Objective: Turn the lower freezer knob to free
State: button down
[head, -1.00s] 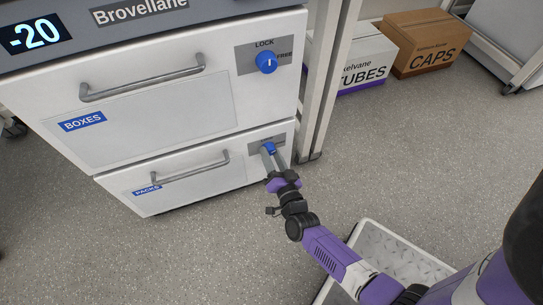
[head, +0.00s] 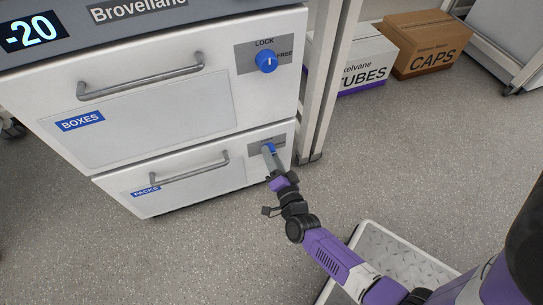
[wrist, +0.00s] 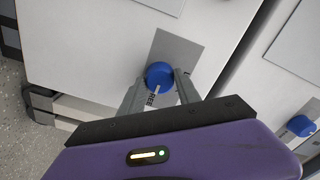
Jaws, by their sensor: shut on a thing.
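The lower freezer knob (head: 270,148) is blue and sits on a grey plate at the right end of the lower drawer (head: 180,180). My gripper (head: 268,156) reaches it from the front and partly hides it. In the wrist view, the lower knob (wrist: 160,73) is between the two fingers of my gripper (wrist: 160,80), which are shut on its sides. Its white mark points down the picture, toward the FREE lettering on the plate. The LOCK lettering cannot be read there.
The upper knob (head: 266,61) has its mark toward LOCK. Bar handles cross the upper drawer (head: 140,77) and the lower one. A metal tray-like platform (head: 385,262) is beside my arm. Boxes (head: 427,42) stand at the back right. Floor between is clear.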

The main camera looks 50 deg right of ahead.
jog(key=c, duration=0.9)
grip_release()
jog(key=shift+o, duration=0.2)
jog(key=shift+s, duration=0.1)
jog(key=p+v, duration=0.2)
jog(key=v, duration=0.5)
jog(key=shift+s+a, duration=0.25)
jog(key=shift+s, duration=0.05)
